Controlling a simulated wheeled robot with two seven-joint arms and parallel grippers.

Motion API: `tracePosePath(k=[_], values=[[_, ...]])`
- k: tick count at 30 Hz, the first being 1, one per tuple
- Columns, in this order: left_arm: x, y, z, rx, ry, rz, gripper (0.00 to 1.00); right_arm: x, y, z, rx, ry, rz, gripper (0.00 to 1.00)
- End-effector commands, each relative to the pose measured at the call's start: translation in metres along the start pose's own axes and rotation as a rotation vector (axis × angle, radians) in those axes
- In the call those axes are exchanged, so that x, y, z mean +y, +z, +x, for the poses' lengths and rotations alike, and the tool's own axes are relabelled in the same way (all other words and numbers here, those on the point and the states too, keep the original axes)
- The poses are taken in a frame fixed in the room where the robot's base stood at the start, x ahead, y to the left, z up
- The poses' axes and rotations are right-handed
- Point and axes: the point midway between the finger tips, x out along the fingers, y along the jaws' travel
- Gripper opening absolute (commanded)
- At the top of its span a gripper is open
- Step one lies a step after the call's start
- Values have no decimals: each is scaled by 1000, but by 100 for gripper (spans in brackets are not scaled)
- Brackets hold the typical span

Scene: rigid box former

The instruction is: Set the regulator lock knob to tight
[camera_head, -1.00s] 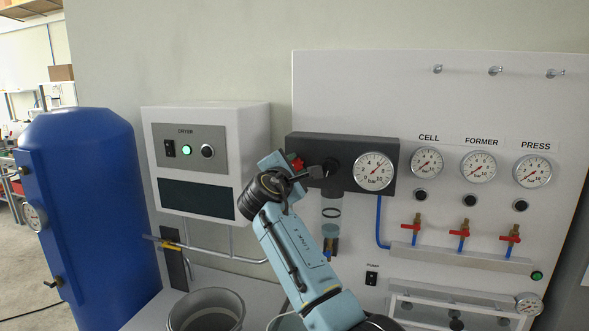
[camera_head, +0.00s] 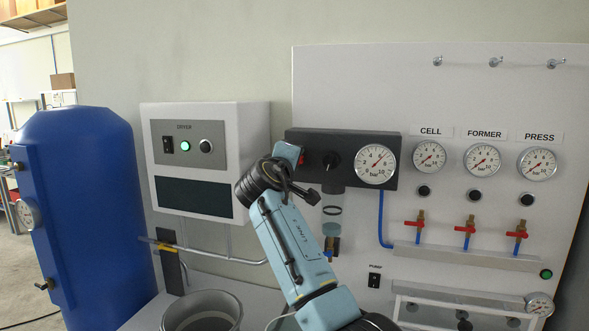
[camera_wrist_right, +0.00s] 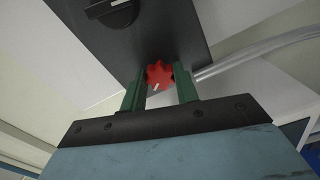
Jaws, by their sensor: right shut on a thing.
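The regulator is a dark block (camera_head: 345,145) on the white panel, with a black round knob (camera_head: 332,161) on its front and a pressure gauge. A red lobed knob (camera_wrist_right: 158,74) with a white mark sits at the block's left end, taken here as the lock knob. In the head view only a bit of this red knob (camera_head: 301,158) shows beside my right gripper (camera_head: 297,162). In the right wrist view my right gripper (camera_wrist_right: 160,73) has its green fingers on either side of the red knob and is shut on it. My left gripper is not in view.
A white dryer box (camera_head: 225,112) stands close to the left of my right arm. A blue tank (camera_head: 85,220) is at the far left. Gauges and red-handled valves (camera_head: 467,229) are to the right. A grey bucket (camera_head: 203,304) stands below.

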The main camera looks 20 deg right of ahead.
Motion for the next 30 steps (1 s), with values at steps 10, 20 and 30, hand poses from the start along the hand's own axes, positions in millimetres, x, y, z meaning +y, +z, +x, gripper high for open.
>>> tracePosePath(k=[10,20,30], values=[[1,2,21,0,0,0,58,-3,0,0,0,-2,316,8],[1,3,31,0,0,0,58,-2,0,0,0,-2,529,8],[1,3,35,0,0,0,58,-1,0,0,0,-2,615,8]])
